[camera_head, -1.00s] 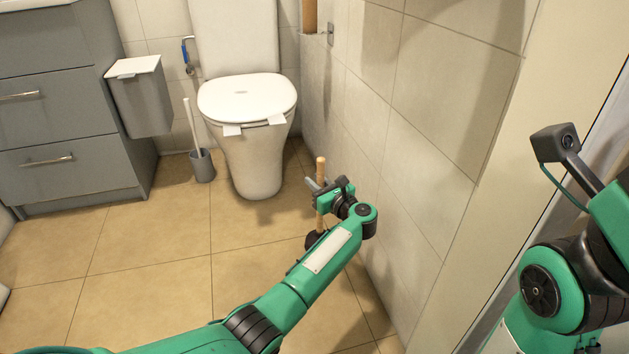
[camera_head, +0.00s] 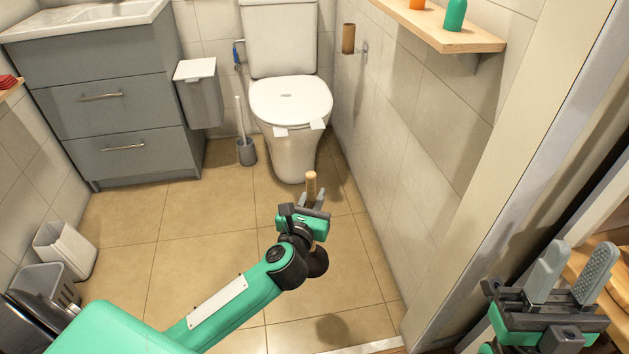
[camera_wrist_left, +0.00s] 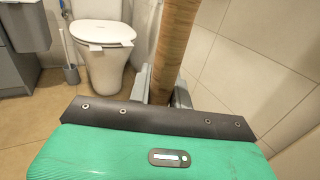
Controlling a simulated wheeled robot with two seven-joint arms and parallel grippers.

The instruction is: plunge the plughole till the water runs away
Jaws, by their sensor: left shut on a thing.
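The plunger has a pale wooden handle (camera_head: 311,184) and a dark rubber cup (camera_head: 318,262). My left gripper (camera_head: 313,198) is shut on the handle, with the cup hanging below, partly hidden by my wrist. The cup appears clear of the floor. In the left wrist view the handle (camera_wrist_left: 175,45) runs up between the fingers. The white basin (camera_head: 105,13) on the grey cabinet is cut off by the top left edge; I cannot make out its plughole or any water. My right gripper (camera_head: 571,272) is open and empty at the lower right.
The toilet (camera_head: 290,102) stands ahead, with a brush holder (camera_head: 246,151) and a grey bin (camera_head: 199,95) beside it. A wooden shelf (camera_head: 440,25) juts from the right wall. White and grey bins (camera_head: 65,250) stand at left. The middle floor (camera_head: 200,225) is clear.

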